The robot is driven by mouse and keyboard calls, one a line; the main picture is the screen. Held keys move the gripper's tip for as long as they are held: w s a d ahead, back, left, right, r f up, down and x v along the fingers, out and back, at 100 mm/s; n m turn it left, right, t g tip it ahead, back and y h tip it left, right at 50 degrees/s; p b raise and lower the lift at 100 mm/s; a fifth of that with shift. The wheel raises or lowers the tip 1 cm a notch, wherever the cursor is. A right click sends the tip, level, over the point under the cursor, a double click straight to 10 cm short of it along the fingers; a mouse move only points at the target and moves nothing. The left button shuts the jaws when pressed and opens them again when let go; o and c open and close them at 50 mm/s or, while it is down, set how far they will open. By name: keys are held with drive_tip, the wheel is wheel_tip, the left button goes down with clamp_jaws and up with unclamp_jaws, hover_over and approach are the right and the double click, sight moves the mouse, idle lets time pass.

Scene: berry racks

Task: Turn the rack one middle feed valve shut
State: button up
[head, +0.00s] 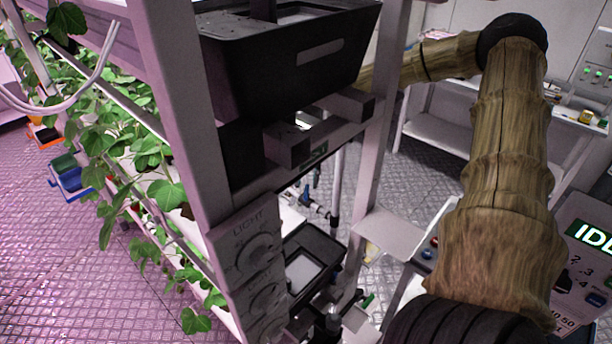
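A small valve with a blue handle (306,194) sits on thin piping behind the rack's front post, low in the middle of the head view. I cannot tell whether it is the middle feed valve, or whether it is open or shut. The near rack (180,120) has pale posts and carries leafy plants on its left side. My brown arm rises at the right, bends at a black joint and reaches left behind a rack post. My gripper is not visible; the arm's far end is hidden behind the post and the upper black bin (290,65).
A panel marked LIGHT with round knobs (258,248) is on the rack's end. A lower black bin (310,262) stands beside it. A pale bench (440,130) stands behind, and a lit display (592,236) at right. Patterned floor (80,270) is open at left.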

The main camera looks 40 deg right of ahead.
sight(306, 193)
drive_tip(key=shift+s+d+f, duration=0.1)
drive_tip(key=shift+s+f, duration=0.3)
drive_tip(key=shift+f, duration=0.25)
drive_tip(key=shift+w+a+f+p, duration=0.1)
drive_tip(key=shift+a+f+p, duration=0.15)
drive_tip(key=shift+f, duration=0.2)
drive_tip(key=shift+r, duration=0.1)
drive_tip(key=shift+a, duration=0.1)
drive_tip(key=shift+c, duration=0.4)
drive_tip(key=shift+a, duration=0.2)
clamp_jaws()
